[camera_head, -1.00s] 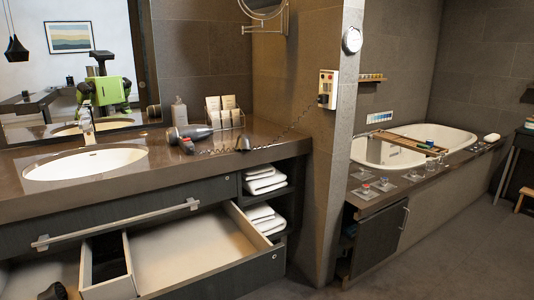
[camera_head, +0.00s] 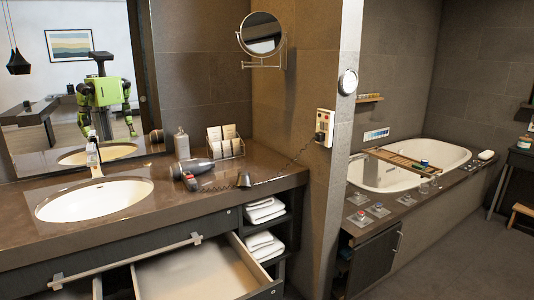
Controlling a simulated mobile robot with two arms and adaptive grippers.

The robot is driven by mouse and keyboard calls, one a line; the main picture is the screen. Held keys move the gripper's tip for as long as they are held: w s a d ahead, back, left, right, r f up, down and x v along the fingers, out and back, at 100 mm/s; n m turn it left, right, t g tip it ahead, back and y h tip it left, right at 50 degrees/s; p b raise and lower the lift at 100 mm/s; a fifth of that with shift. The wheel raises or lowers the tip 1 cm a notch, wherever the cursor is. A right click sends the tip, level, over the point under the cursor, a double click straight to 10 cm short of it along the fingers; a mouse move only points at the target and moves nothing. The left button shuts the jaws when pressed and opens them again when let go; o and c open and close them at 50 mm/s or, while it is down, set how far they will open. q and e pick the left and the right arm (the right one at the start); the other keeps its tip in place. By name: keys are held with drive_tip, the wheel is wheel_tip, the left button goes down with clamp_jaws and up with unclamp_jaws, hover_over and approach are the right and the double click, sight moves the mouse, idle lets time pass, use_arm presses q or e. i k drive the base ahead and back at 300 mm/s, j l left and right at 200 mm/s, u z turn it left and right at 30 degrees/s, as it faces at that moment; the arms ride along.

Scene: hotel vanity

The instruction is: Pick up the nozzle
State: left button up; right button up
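A small dark flared piece that looks like the nozzle (camera_head: 244,180) stands on the brown vanity counter (camera_head: 210,208), near its right part. It is apart from the grey and black hair dryer (camera_head: 192,168), which lies to its left. The dryer's coiled cord runs along the counter close by the nozzle and up to the wall unit. Neither of my grippers shows directly in the head view. The mirror shows a green robot's reflection, too small to tell the state of its grippers.
A white sink (camera_head: 95,201) with a tap is at the left. A bottle (camera_head: 181,144) and a card rack (camera_head: 225,149) stand behind the dryer. An open drawer (camera_head: 190,270) juts out below the counter. Towels (camera_head: 265,211) lie on side shelves; a bathtub (camera_head: 440,156) is at right.

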sight(244, 178)
drive_tip(key=u, duration=1)
drive_tip(key=i+l, duration=0.1)
drive_tip(key=l, duration=0.2)
drive_tip(key=i+l+z, duration=0.1)
drive_tip(key=l, duration=0.2)
drive_tip(key=i+l, duration=0.1)
drive_tip(key=l, duration=0.2)
